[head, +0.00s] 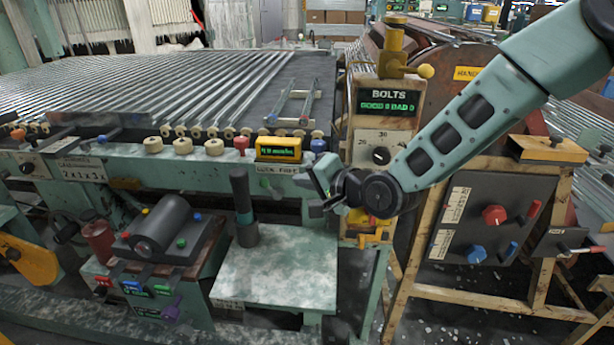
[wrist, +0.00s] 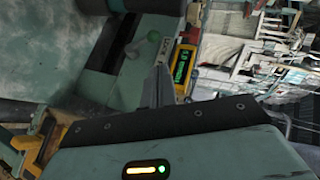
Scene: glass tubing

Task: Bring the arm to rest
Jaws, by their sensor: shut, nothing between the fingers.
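My gripper (head: 318,196) is at the end of my teal arm, which reaches in from the upper right of the head view. It hangs in the air at the front of the machine, above and to the right of the pale green shelf. The fingers look shut and empty; in the wrist view they (wrist: 158,88) show as one narrow grey shape. The yellow display box (head: 279,149) is above and to the left of the gripper in the head view. It also shows in the wrist view (wrist: 183,68), just right of the fingers.
A dark upright cylinder (head: 243,208) stands at the back left of the shelf (head: 280,275), whose top is otherwise bare. Right are the bolts panel (head: 388,102) and a wooden frame with a grey control box (head: 485,217). A roller unit (head: 160,228) is at left.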

